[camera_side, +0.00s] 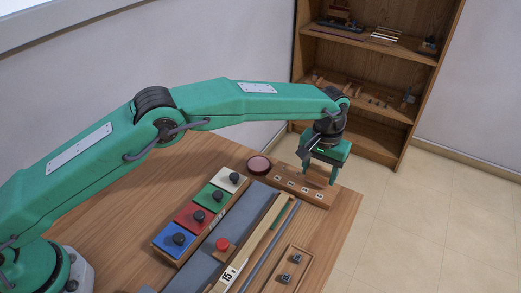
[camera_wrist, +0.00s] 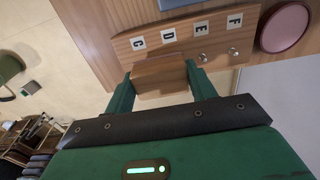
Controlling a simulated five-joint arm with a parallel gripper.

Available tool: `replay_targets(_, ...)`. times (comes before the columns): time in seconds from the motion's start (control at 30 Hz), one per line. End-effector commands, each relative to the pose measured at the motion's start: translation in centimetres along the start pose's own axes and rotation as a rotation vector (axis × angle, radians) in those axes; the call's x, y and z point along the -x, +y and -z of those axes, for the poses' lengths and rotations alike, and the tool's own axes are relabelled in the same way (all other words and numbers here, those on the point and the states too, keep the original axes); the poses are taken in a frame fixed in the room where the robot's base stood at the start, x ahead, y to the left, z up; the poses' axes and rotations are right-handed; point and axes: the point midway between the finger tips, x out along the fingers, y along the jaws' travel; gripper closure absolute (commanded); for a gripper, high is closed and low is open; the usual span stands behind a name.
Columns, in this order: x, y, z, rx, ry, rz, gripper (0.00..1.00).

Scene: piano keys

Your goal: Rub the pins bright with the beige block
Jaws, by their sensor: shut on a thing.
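The wooden board (camera_side: 311,193) with white letter labels lies near the far right corner of the table. In the wrist view the board (camera_wrist: 215,38) shows labels C, D, E and F. Two small shiny pins (camera_wrist: 203,57) show below E and F. Any pins below C and D are hidden. My gripper (camera_wrist: 160,82) is shut on a brown-beige wooden block (camera_wrist: 160,74), which covers the board's edge below C and D. Whether the block touches a pin cannot be told. In the side view my gripper (camera_side: 328,170) is low over the board's right part.
A round reddish dish (camera_side: 259,165) stands beside the board. Coloured knobbed blocks (camera_side: 200,216) sit in a wooden holder to the left. A long grey strip (camera_side: 248,207), a red knob (camera_side: 222,243) and a tray (camera_side: 306,262) with dark pieces lie nearer. A shelf (camera_side: 371,75) stands behind.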

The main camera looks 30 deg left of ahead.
Motion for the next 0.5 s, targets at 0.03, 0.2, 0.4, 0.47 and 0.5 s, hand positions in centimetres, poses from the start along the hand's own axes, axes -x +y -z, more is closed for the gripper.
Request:
replay_targets(0.03, 0.0, -0.3, 0.0, 0.001, -0.001, 0.001, 0.70)
replay_targets(0.2, 0.1, -1.0, 0.1, 0.002, 0.000, 0.000, 0.70)
replay_targets(0.4, 0.1, -1.7, 0.0, 0.002, 0.000, 0.000, 0.70)
replay_targets(0.47, 0.1, -1.8, 0.0, 0.001, 0.000, 0.000, 0.70)
replay_targets(0.5, 0.1, -1.8, 0.0, 0.001, 0.001, 0.000, 0.70)
